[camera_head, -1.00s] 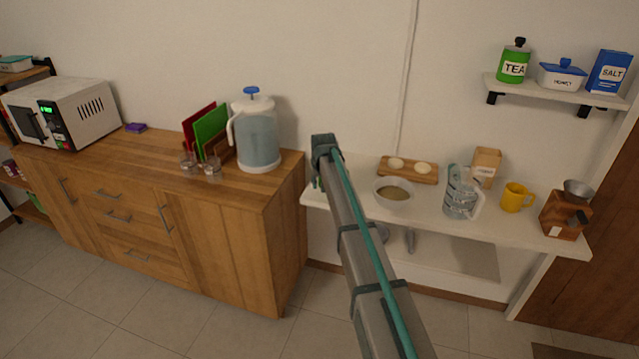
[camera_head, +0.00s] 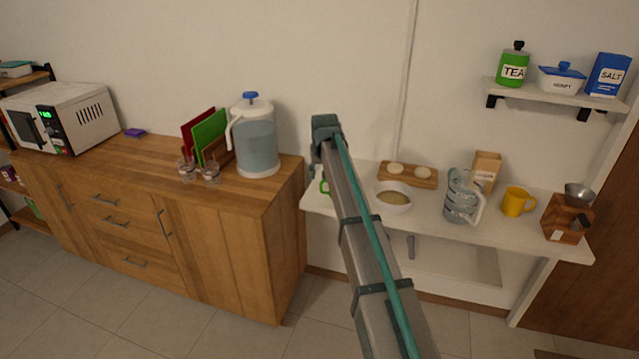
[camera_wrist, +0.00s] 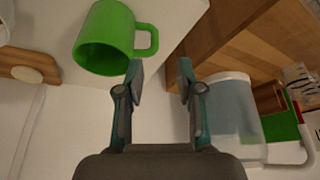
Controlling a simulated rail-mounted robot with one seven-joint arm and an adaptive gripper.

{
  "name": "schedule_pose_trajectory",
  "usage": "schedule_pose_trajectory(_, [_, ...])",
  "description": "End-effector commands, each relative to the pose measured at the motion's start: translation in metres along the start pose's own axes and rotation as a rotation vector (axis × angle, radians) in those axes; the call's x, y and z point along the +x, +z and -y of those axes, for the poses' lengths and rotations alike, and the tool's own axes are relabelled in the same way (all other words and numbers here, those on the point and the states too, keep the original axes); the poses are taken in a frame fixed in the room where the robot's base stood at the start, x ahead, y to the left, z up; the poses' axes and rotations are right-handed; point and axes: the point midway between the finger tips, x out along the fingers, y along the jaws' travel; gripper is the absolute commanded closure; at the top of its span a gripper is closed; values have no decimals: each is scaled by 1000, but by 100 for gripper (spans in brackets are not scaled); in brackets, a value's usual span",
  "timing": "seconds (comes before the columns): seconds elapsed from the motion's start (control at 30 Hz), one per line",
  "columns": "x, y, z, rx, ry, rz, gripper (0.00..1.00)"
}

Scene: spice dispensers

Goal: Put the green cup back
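The green cup (camera_wrist: 108,40) is in the upper left of the wrist view, with its handle toward the right. It stands on the left end of the white table. In the head view only a small green part of the cup (camera_head: 324,187) shows beside my arm, which hides the rest. My gripper (camera_wrist: 160,72) is open and empty in the wrist view, its fingers apart. The cup is ahead and to the left of the fingers in that view, apart from them. In the head view the fingers are hidden behind my arm.
The wooden cabinet (camera_head: 232,245) stands left of the white table (camera_head: 425,224), with a water jug (camera_head: 256,150) near its edge. A bowl (camera_head: 393,197), glass measuring jug (camera_head: 460,197), yellow mug (camera_head: 517,202) and grinder (camera_head: 567,215) stand on the table. A wall shelf (camera_head: 555,94) is above.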

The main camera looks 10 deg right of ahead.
Motion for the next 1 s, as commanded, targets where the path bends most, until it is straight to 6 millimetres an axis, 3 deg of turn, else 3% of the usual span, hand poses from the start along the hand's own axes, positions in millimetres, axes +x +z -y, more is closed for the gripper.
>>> schedule_pose_trajectory(0.23, [-25, 0, 0, 0, 0, 0, 63])
schedule_pose_trajectory(0.73, [-30, 4, 0, -2, -1, -16, 63])
schedule_pose_trajectory(0.8, [-28, 20, 0, -3, -2, -23, 63])
schedule_pose_trajectory(0.87, [-12, 42, 0, -3, -3, -10, 63])
schedule_pose_trajectory(1.0, [42, 109, -2, -2, -3, 55, 63])
